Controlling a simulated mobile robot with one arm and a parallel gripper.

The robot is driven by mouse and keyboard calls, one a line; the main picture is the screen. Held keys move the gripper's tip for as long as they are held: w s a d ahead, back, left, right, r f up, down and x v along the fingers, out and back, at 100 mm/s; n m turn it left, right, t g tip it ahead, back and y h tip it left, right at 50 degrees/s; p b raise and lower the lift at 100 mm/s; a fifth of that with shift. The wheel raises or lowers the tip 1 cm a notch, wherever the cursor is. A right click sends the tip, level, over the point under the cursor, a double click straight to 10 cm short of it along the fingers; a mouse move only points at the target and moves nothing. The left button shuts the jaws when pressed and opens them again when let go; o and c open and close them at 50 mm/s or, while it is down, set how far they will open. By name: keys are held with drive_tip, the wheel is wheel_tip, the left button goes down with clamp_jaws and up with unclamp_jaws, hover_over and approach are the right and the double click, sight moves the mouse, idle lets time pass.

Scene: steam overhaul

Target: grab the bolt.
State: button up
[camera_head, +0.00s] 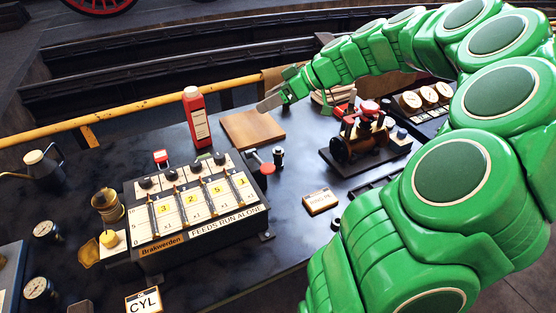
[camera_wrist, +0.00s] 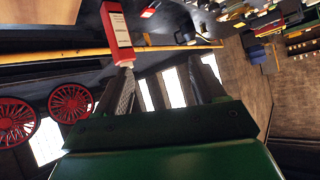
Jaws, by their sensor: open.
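I cannot clearly make out a bolt. A small upright black and silver piece (camera_head: 278,157) stands on the dark bench, right of a red-knobbed lever (camera_head: 264,166); it may be the bolt, but it is too small to be sure. My gripper (camera_head: 268,102) is above the far edge of the wooden board (camera_head: 252,130), beyond and apart from that piece. In the wrist view my gripper (camera_wrist: 166,80) shows two fingers spread apart with nothing between them. No bolt can be made out in the wrist view.
A red bottle (camera_head: 197,118) stands left of the board; it also shows in the wrist view (camera_wrist: 117,32). A lever panel (camera_head: 195,205) fills the bench's middle left. A small engine model (camera_head: 365,140) stands right. A yellow rail (camera_head: 130,110) runs behind. Dark bench before the board is mostly clear.

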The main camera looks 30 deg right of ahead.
drive_tip(key=w+d+f+t, duration=0.2)
drive_tip(key=w+d, duration=0.1)
drive_tip(key=d, duration=0.6)
approach(275, 151)
drive_tip(key=shift+w+a+f, duration=0.35)
drive_tip(key=shift+w+f, duration=0.05)
drive_tip(key=shift+w, duration=0.2)
drive_tip(key=shift+w+a+f, duration=0.35)
drive_tip(key=shift+w+f, duration=0.05)
drive_tip(key=shift+w, duration=0.25)
drive_tip(key=shift+w+a+f, duration=0.15)
drive_tip(key=shift+f, duration=0.15)
drive_tip(key=shift+x, duration=3.65)
clamp_jaws()
